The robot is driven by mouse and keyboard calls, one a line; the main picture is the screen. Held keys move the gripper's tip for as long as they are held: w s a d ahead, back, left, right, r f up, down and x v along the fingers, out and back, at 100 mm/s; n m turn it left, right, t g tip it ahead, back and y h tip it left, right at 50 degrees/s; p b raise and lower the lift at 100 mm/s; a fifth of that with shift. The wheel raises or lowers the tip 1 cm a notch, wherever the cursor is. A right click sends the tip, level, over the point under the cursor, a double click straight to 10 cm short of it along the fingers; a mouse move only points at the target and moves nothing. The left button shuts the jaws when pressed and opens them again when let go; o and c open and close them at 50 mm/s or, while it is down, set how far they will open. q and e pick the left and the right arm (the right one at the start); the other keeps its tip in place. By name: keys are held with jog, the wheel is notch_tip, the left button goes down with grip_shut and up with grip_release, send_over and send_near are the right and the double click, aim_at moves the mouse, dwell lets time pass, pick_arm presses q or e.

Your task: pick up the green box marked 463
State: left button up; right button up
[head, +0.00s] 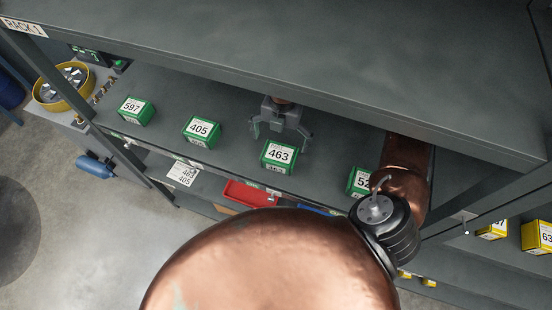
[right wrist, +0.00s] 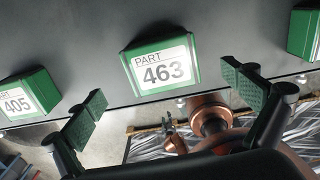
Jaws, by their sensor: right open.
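The green box marked 463 (head: 278,155) sits upright on the grey shelf, with its white label showing. It also shows in the right wrist view (right wrist: 160,65), near the top middle. My right gripper (head: 280,130) is just behind the box in the head view, with its fingers spread. In the right wrist view the two finger pads (right wrist: 168,105) are wide apart, and the box shows beyond them, roughly in line with the gap. Nothing is between the fingers, and I cannot tell if they touch the box. My left gripper is not in view.
Green boxes marked 405 (head: 201,131) and 597 (head: 137,111) stand to the left. Another green box (head: 358,181), partly hidden by my arm, stands to the right. An upper shelf (head: 300,50) hangs over the row. A red bin (head: 250,193) is below.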

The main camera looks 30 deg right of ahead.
aim_at(280, 153)
jog(key=shift+d+f, duration=0.2)
jog(key=shift+d, duration=0.15)
jog(key=shift+s+f+p, duration=0.1)
jog(key=shift+f+p, duration=0.2)
jog(key=shift+f, duration=0.6)
jog(key=f+p, duration=0.1)
jog(key=f, duration=0.1)
jog(key=a+f+p, duration=0.1)
jog(key=f, duration=0.2)
jog(key=shift+s, duration=0.1)
jog(key=shift+f, duration=0.25)
jog(key=shift+c, duration=0.4)
jog(key=c, duration=1.6)
